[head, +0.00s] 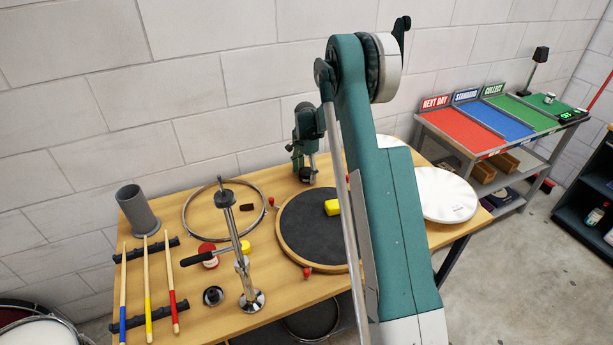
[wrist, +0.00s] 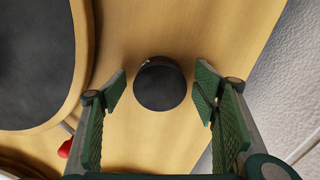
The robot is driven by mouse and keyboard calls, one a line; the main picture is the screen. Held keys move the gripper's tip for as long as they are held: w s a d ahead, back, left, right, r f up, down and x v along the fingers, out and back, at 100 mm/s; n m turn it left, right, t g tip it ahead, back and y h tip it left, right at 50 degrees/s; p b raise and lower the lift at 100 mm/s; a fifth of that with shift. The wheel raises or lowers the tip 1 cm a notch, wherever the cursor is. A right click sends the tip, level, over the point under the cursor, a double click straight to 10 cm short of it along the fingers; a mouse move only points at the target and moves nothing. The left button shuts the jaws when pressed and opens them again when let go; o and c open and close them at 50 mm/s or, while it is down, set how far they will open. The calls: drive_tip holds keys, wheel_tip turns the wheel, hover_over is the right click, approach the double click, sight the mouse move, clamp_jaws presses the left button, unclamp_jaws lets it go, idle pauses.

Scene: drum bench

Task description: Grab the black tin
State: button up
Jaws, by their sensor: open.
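The black tin (wrist: 160,84) is a round, dark, flat-topped tin on the wooden bench. In the wrist view it lies between the two green fingers of my gripper (wrist: 161,95), with a gap on either side. My gripper is open and points down at the tin. In the head view my gripper (head: 306,158) is at the back of the bench near the wall, and the dark tin (head: 307,174) shows just below it, partly hidden.
A metal hoop (head: 190,228), a stand (head: 240,250), drumsticks (head: 147,290) and a grey cup (head: 137,210) are to the left. The wall (wrist: 295,75) is close to my gripper.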

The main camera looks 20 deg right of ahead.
sight(306, 171)
drive_tip(key=c, duration=1)
drive_tip(key=shift+r, duration=0.1)
drive_tip(key=shift+c, duration=0.2)
drive_tip(key=shift+r+p, duration=0.45)
drive_tip(key=shift+r, duration=4.45)
